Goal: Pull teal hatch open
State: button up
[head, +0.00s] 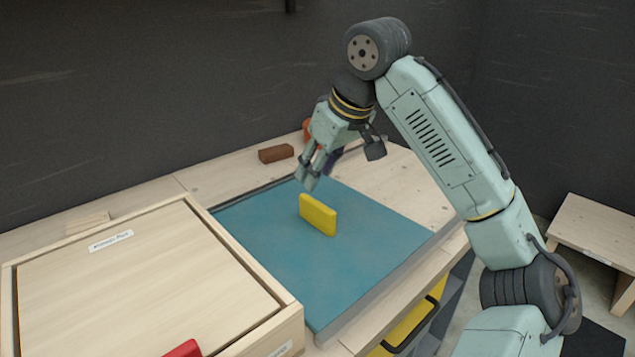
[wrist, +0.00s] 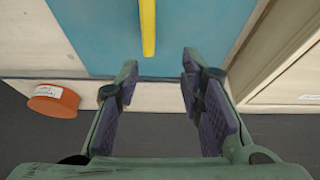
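The teal hatch (head: 285,250) lies flat and closed-looking in the worktop, framed by grey strips. Its upright yellow handle (head: 318,215) stands on it as a flat bar. My gripper (head: 308,182) is above the hatch's far part, behind the handle and apart from it. In the wrist view my gripper (wrist: 160,70) is open, with nothing between its purple-padded fingers. There the yellow handle (wrist: 147,25) shows at the top, beyond the fingertips, over the teal hatch (wrist: 100,30).
A pale wooden box with a lid (head: 130,270) stands left of the hatch, with a red piece (head: 184,349) at the front. A brown block (head: 276,153) lies behind the hatch. An orange round object (wrist: 54,101) is left in the wrist view. A yellow drawer front (head: 405,325) is below.

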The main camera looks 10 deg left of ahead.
aim_at(317, 203)
jog(key=shift+w+d+h, duration=0.25)
jog(key=shift+d+h, duration=0.05)
jog(key=shift+d, duration=0.6)
jog(key=shift+w+d+f, duration=0.15)
jog(key=shift+d+f, duration=0.05)
jog(key=x, duration=1)
jog(key=shift+a+f+p, duration=0.1)
jog(key=shift+f+p, duration=0.05)
jog(key=shift+p, duration=0.25)
jog(key=shift+c, duration=0.6)
grip_shut()
